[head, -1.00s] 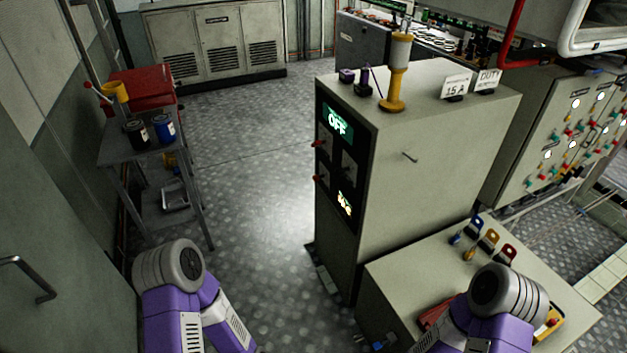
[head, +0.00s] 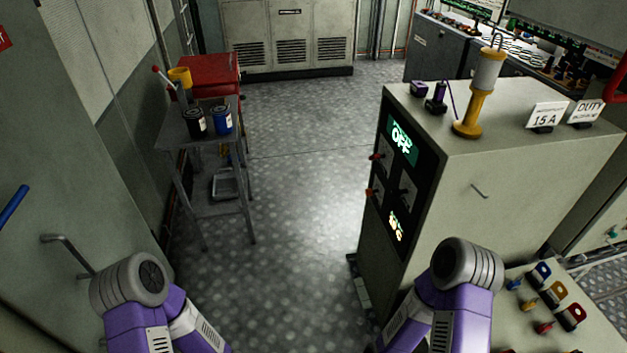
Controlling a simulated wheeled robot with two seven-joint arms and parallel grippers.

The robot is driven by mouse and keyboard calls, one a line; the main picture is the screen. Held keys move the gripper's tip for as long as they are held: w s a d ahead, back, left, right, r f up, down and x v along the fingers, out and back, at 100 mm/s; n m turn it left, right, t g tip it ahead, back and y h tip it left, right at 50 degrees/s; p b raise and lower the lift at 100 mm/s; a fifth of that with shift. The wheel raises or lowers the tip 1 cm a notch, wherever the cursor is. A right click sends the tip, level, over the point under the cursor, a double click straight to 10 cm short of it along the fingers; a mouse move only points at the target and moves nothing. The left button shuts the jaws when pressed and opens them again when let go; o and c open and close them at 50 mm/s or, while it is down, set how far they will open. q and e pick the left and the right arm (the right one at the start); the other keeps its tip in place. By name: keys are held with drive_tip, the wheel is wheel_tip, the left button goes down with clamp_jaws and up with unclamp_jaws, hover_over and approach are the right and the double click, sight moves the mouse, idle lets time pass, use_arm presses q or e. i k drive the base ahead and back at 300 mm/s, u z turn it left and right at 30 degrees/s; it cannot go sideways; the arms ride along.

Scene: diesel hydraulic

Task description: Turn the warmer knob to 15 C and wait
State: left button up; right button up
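A tall grey-green cabinet (head: 497,206) stands right of centre. Its black front panel (head: 395,183) faces left and is seen at a steep angle. A green display (head: 402,143) at the top of the panel reads OFF. A lower lit display (head: 395,227) is too small to read surely. Two red-tipped controls stick out at the panel's left edge, an upper one (head: 376,156) and a lower one (head: 369,192). I cannot tell which is the warmer knob. My purple arms rise from the bottom at left and right, and neither gripper's fingers show.
A grey stand (head: 199,130) with a black can, a blue can and a red box is at the left. The floor (head: 290,200) between is clear.

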sight(370, 192)
drive_tip(key=u, duration=0.4)
drive_tip(key=i, duration=1.55)
drive_tip(key=z, duration=0.85)
drive_tip(key=i, duration=0.5)
drive_tip(key=z, duration=0.05)
